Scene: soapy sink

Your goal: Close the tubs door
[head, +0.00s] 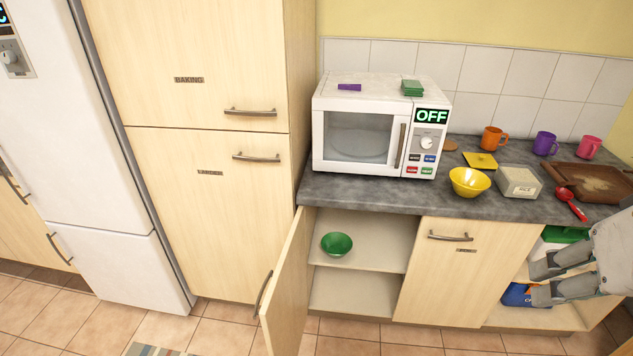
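A light wood cupboard door (288,285) under the counter stands open, swung out to the left, with its handle (264,294) at its free edge. No label shows on it, so I cannot tell whether it is the tubs door. Its cupboard (365,238) has a shelf with a green bowl (337,244) on it. My gripper (541,282) is at the right edge of the view, well to the right of the open door. Its two fingers are apart, pointing left, with nothing seen held between them. It overlaps the view of a right-hand cupboard.
A closed door (464,276) with a small unreadable label lies between the cupboards. The right-hand cupboard holds a green item (566,234) and a blue item (517,295). The counter (390,197) carries a microwave (375,127), yellow bowl (470,182) and mugs. The tiled floor in front is mostly clear.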

